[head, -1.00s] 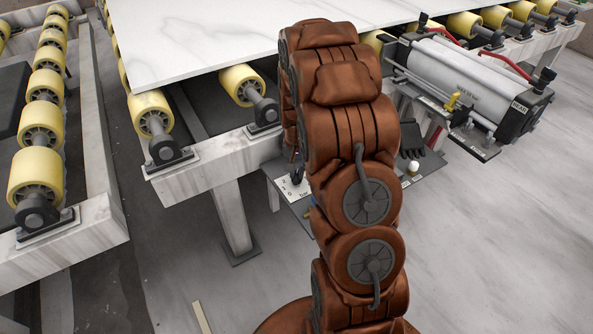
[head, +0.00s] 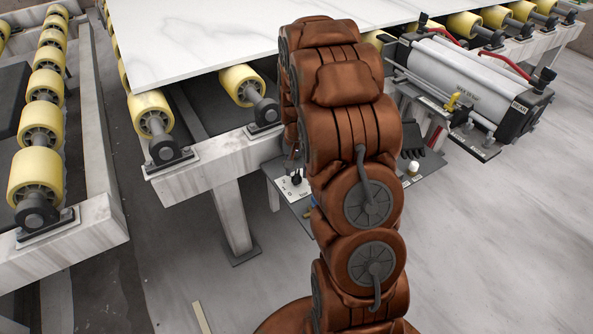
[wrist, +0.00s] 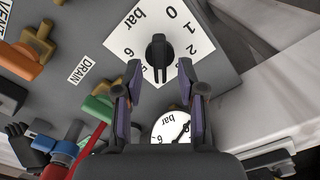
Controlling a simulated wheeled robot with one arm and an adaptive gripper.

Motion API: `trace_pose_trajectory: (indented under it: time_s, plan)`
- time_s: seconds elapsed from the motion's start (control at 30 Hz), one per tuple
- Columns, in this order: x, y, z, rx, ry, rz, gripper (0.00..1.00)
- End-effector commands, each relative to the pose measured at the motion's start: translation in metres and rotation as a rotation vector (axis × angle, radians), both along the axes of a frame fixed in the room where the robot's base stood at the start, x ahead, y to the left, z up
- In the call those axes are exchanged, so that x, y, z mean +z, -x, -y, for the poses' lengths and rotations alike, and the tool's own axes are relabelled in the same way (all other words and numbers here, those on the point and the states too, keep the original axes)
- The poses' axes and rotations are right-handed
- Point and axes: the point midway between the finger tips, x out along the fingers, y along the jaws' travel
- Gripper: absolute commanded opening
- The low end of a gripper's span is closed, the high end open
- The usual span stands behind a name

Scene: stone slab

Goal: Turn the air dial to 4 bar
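The air dial is a black knob (wrist: 158,52) on a white plate (wrist: 122,42) marked "bar" with numbers including 0, 1, 2 and 6. The number its pointer is at is hard to tell. In the head view the knob (head: 296,180) shows just left of my arm. My gripper (wrist: 159,68) is open, with one fingertip on each side of the knob's lower part and visible gaps to it. In the head view my arm hides most of the gripper. A round white gauge (wrist: 165,130) marked "bar" lies below the dial, partly covered by my gripper.
A roller frame (head: 215,160) bearing a stone slab (head: 190,40) stands behind.

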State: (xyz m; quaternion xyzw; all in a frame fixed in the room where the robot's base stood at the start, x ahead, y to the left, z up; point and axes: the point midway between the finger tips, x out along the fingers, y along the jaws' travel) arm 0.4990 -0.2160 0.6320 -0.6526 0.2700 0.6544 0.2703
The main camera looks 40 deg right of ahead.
Motion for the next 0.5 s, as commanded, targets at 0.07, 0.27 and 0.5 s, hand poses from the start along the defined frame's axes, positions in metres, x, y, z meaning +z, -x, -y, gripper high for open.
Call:
trace_pose_trajectory:
  time_s: [0.07, 0.27, 0.5]
  plan:
    - [0.012, -0.001, 0.001, 0.0, 0.003, 0.004, 0.4]
    - [0.052, -0.002, 0.001, 0.0, 0.004, 0.008, 0.4]
    - [0.091, -0.002, 0.001, -0.001, 0.004, 0.006, 0.4]
